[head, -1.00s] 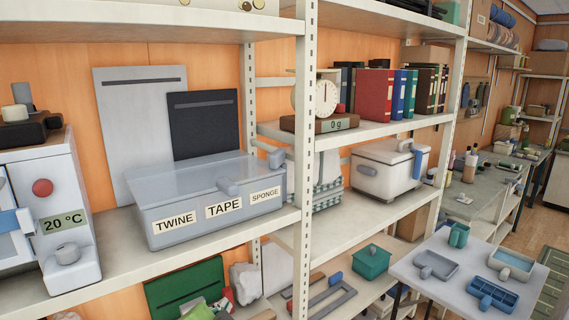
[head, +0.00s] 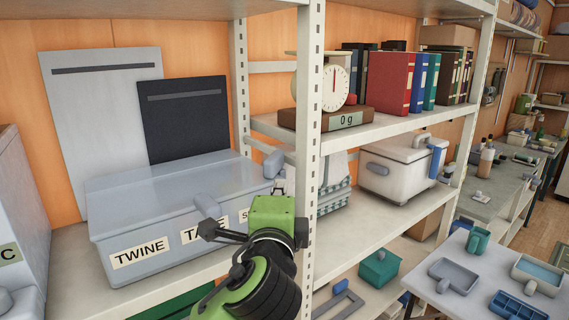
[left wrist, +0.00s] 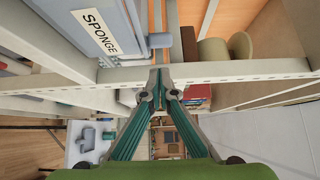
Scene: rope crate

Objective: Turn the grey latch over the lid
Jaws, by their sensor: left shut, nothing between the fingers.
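A grey-blue crate (head: 105,238) with a pale closed lid (head: 165,185) stands on the shelf, its front labelled TWINE, TAPE and a third label partly hidden. A grey latch-like piece (head: 208,206) sticks out at the front edge of the lid. Another grey piece (head: 273,163) is at the crate's right end; a grey piece beside the crate also shows in the left wrist view (left wrist: 160,40). My right gripper is out of view.
A white shelf post (head: 310,150) stands just right of my left gripper. A scale (head: 335,95) and binders (head: 390,82) fill the upper shelf. A white cooler box (head: 400,170) stands right of the post. Two flat panels lean behind the crate.

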